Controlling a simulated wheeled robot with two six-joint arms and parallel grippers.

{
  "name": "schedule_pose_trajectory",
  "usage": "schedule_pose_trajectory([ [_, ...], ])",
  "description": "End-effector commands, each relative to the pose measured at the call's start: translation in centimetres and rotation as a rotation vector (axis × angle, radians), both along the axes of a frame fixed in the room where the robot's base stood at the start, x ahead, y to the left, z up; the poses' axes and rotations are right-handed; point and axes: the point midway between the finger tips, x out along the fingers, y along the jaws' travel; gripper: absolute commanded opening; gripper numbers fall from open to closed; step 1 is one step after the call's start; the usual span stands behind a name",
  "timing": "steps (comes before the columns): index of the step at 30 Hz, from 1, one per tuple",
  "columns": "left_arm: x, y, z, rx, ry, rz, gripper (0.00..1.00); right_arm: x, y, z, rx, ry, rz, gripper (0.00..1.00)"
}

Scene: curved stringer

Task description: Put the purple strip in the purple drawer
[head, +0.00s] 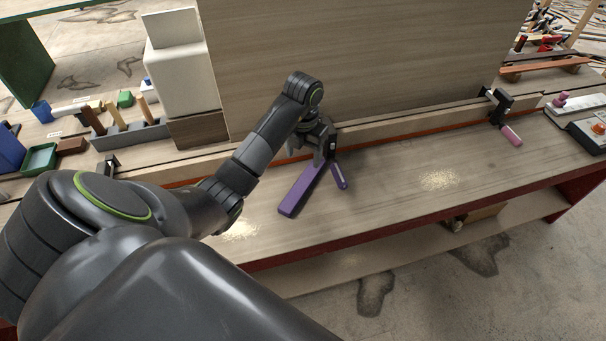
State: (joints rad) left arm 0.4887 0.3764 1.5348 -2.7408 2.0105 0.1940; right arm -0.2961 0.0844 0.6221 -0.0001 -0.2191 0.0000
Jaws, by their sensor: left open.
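A flat purple strip (299,194) lies on the wooden bench, its near end toward the front edge. Its far end runs under my left gripper (311,152), which is open and points down over it. I cannot tell whether the fingers touch the strip. A shorter purple handle (339,177) slants beside the strip on the right, seemingly part of a dark clamp partly hidden by the gripper. No purple drawer shows in this view. My right gripper is not in view.
A tall wooden panel (360,60) stands along the back of the bench. A clamp with a pink handle (511,135) is at the right. Tool blocks and a green tray (40,158) stand at the left.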

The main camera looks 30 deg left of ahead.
Motion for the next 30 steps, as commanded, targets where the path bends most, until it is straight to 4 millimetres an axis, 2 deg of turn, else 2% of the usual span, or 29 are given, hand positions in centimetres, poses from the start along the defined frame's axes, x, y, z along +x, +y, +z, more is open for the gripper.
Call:
schedule_pose_trajectory([
  [1, 0.0, 0.0, -1.2, 0.0, 0.0, 0.0, 0.62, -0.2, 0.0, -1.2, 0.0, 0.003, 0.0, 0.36],
  [15, 0.0, 0.0, -6.3, 0.0, -0.001, 0.0, 0.62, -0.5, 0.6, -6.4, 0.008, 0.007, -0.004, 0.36],
  [23, 0.0, 0.0, -7.4, 0.0, -0.001, 0.0, 0.62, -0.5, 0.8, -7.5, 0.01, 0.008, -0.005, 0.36],
  [27, 0.1, 0.1, -8.7, 0.0, 0.0, 0.0, 0.62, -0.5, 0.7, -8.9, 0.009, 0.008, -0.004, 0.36],
  [30, 0.1, 0.2, -10.1, -0.001, 0.004, 0.0, 0.62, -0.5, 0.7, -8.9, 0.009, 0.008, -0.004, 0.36],
])
